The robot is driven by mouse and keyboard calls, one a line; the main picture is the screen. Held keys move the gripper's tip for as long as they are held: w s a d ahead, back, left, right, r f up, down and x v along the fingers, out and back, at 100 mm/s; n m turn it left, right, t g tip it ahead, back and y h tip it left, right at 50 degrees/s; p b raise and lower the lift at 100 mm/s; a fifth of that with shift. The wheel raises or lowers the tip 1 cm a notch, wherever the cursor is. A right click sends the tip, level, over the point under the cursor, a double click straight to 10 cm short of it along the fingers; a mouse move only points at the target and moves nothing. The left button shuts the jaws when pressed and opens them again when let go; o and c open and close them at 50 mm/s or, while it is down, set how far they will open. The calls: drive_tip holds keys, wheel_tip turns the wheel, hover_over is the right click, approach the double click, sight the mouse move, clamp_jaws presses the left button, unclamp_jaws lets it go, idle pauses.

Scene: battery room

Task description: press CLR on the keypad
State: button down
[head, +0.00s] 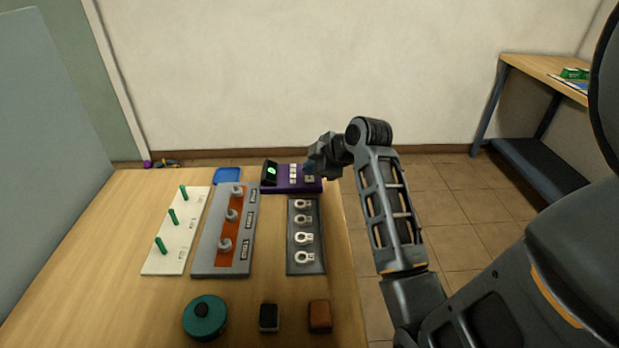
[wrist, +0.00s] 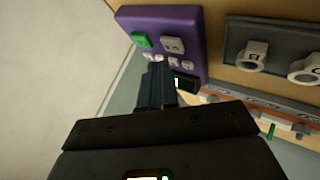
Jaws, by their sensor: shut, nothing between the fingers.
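The purple keypad (head: 283,189) stands at the far right of the wooden table, with a lit green display on its left end and white keys in the middle. In the wrist view the keypad (wrist: 190,17) shows a green key (wrist: 141,40), a wider grey key (wrist: 172,44) and a row of small white keys (wrist: 188,63). I cannot read which key is CLR. My gripper (head: 311,170) is shut and empty over the keypad's right part. In the wrist view its fingertips (wrist: 158,67) cover part of the small key row; whether they touch it I cannot tell.
A dark panel with several white lugs (head: 305,238) lies in front of the keypad. A grey panel with an orange strip (head: 221,262) and a white board with green pegs (head: 165,255) are left. A teal round object (head: 205,318) and two small blocks sit nearer.

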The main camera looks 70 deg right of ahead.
sight(312, 180)
drive_tip(key=shift+f, duration=0.15)
idle(0.3)
drive_tip(key=shift+f, duration=0.3)
drive_tip(key=shift+f+b, duration=0.35)
drive_tip(key=shift+f, duration=0.1)
idle(0.6)
drive_tip(key=shift+r, duration=0.15)
drive_tip(key=shift+r+p, duration=0.75)
drive_tip(key=shift+p, duration=0.15)
wheel_tip(312, 180, up, 3)
drive_tip(key=shift+f+p, duration=0.15)
drive_tip(key=shift+p, duration=1.05)
drive_tip(key=shift+r+p, duration=0.5)
drive_tip(key=shift+r, duration=0.65)
